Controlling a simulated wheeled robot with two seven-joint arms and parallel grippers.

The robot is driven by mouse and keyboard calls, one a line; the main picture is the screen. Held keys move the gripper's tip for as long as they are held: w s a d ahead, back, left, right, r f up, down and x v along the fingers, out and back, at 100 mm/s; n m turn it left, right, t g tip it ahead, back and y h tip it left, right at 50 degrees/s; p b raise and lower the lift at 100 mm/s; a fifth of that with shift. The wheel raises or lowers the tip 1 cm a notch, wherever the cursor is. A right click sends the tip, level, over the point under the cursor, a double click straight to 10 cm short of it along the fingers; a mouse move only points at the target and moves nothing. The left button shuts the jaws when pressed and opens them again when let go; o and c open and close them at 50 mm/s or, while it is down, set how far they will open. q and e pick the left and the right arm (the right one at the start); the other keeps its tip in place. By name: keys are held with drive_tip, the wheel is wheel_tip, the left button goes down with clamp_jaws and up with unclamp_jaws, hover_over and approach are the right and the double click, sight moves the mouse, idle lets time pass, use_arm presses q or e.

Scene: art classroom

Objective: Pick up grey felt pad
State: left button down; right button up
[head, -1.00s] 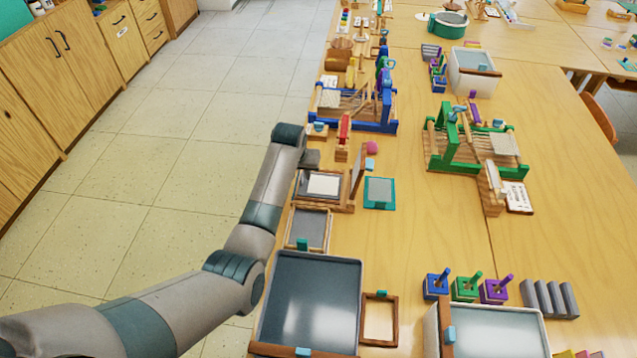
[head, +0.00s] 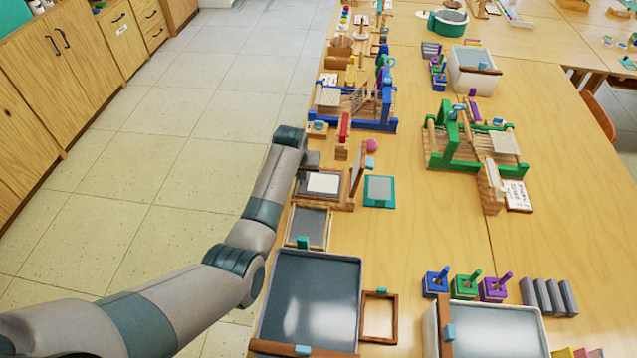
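A grey pad on a teal-edged square (head: 379,189) lies flat on the table, just right of a wooden tray (head: 346,204) with a light sheet in it; I cannot tell for sure that it is the grey felt pad. Another grey panel in a wooden frame (head: 311,228) lies nearer to me. My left gripper (head: 311,160) is at the table's left edge, at the far side of the wooden tray. Its fingers are small and partly hidden by my wrist, so their opening does not show. My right gripper is out of view.
A blue loom (head: 386,124) stands just beyond my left gripper and a green loom (head: 440,158) stands to the right. A large dark tray (head: 312,295) lies at the front, and several grey bars (head: 549,297) lie front right. The table's middle is clear.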

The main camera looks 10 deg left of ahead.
use_arm(q)
wheel_tip(320, 180, up, 10)
drive_tip(key=b, duration=0.2)
idle(0.7)
idle(0.4)
